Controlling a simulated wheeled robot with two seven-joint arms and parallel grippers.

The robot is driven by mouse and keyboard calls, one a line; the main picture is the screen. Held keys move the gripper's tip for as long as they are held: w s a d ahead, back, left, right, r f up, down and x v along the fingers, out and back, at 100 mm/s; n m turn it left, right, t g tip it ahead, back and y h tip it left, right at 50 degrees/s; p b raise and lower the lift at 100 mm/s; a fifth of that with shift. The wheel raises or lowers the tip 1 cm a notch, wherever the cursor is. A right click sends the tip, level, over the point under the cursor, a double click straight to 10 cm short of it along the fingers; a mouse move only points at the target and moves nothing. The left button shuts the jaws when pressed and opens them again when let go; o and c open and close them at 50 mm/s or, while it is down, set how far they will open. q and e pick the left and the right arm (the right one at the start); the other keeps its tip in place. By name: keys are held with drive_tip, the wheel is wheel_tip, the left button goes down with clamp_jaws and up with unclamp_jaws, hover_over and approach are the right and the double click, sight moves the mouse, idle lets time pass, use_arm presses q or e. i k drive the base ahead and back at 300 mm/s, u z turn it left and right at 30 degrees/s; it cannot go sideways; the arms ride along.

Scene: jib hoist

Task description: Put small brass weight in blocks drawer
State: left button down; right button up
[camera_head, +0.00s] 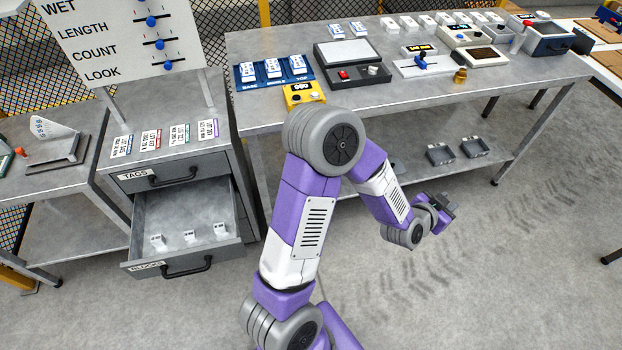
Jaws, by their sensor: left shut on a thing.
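The lower drawer (185,218), labelled BLOCKS, is pulled open in the cabinet at left, with three small white labelled blocks (220,229) near its front. A small brass-coloured piece (460,75) stands on the long bench near its front edge; I cannot tell whether it is the small brass weight. My left gripper (447,207) is in front of the bench, below its top and well to the right of the drawer. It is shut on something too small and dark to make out. My right gripper is not in view.
The TAGS drawer (166,178) above is shut, with several tags (165,136) on the cabinet top. The bench (275,106) carries a blue rack (272,73), a yellow device (303,94) and a dark scale-like device (350,62). Grey trays (440,154) lie on the lower shelf. The floor at right is clear.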

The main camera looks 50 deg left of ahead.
sight(200, 214)
drive_tip(key=u, duration=3)
drive_tip(key=i, duration=0.05)
drive_tip(key=z, duration=0.35)
